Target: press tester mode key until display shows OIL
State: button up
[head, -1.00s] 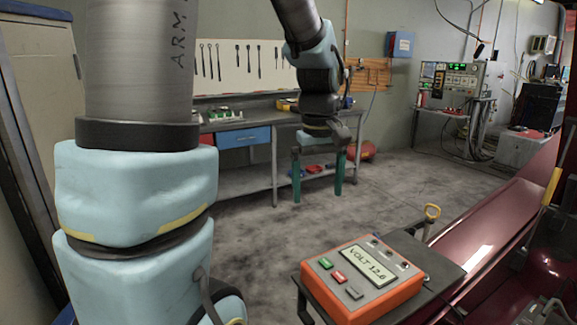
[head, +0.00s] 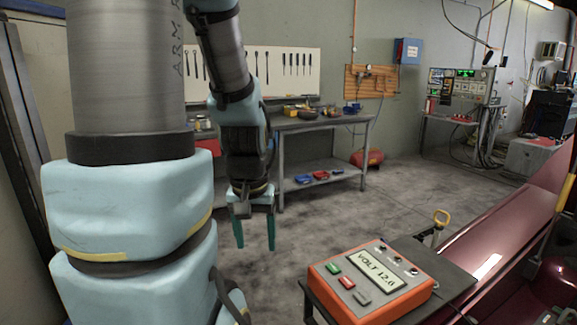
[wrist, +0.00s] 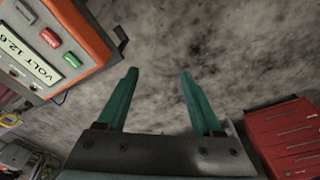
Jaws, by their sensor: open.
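The orange tester (head: 370,287) sits on a dark stand at the lower right of the head view. Its display (head: 374,268) reads VOLT 12.6. Its top has a green key (head: 334,268), a red key (head: 347,282) and a grey key (head: 362,297); I cannot read which is the mode key. The tester also shows at the upper left of the wrist view (wrist: 85,30), with the green and red keys visible. My gripper (head: 255,240) is open and empty, pointing down, left of the tester and apart from it. Its teal fingers also show in the wrist view (wrist: 158,85).
A workbench (head: 320,122) with tools stands at the back. A red drawer cabinet (wrist: 290,140) shows in the wrist view. Open floor lies behind the tester.

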aim_at(362, 298)
jog(key=i+j+z, duration=0.1)
jog(key=j+z, duration=0.25)
jog(key=i+j+z, duration=0.1)
jog(key=j+z, duration=0.15)
jog(key=z, duration=0.15)
jog(key=j+z, duration=0.35)
